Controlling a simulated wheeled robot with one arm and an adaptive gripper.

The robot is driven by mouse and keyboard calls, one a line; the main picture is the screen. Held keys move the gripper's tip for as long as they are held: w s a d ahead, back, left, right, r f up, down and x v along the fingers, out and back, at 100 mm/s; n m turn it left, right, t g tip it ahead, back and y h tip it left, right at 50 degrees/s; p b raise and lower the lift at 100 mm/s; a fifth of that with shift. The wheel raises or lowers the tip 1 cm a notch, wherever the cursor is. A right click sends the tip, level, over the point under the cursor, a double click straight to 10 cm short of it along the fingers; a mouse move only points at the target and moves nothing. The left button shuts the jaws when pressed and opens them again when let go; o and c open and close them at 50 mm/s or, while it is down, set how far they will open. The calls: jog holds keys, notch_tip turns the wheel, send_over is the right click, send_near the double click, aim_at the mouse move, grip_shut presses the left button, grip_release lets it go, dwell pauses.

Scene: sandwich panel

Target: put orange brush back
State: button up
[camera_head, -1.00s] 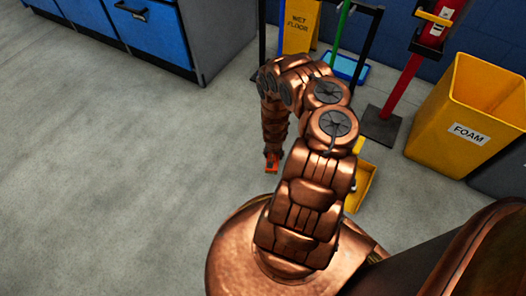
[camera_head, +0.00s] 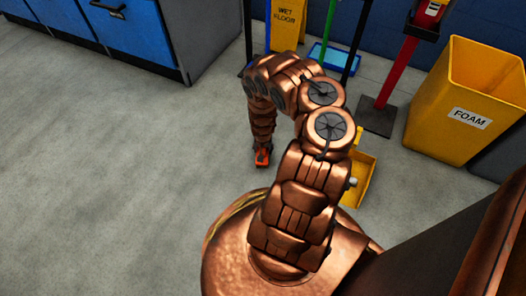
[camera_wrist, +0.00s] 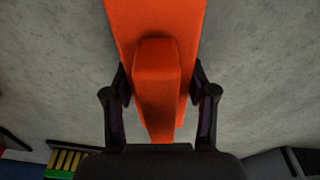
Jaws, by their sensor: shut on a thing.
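The orange brush (camera_wrist: 157,75) fills the upper middle of the wrist view. My gripper (camera_wrist: 160,95) is shut on it, with one dark finger on each side of the orange part. In the head view only a small orange piece of the brush (camera_head: 263,156) shows at the lower end of my arm, above the grey floor. My arm hides most of my gripper there. I cannot tell how high the brush is above the floor.
Behind my arm stand a dark rack (camera_head: 356,40), a yellow wet floor sign (camera_head: 286,22), and a blue tray (camera_head: 333,58). A yellow FOAM bin (camera_head: 468,75) and a red post (camera_head: 396,73) stand right. A yellow dustpan (camera_head: 360,177) is beside my arm. Left floor is clear.

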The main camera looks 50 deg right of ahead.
jog(key=shift+f, duration=0.1)
jog(key=o, duration=1.3)
jog(key=shift+o, duration=0.2)
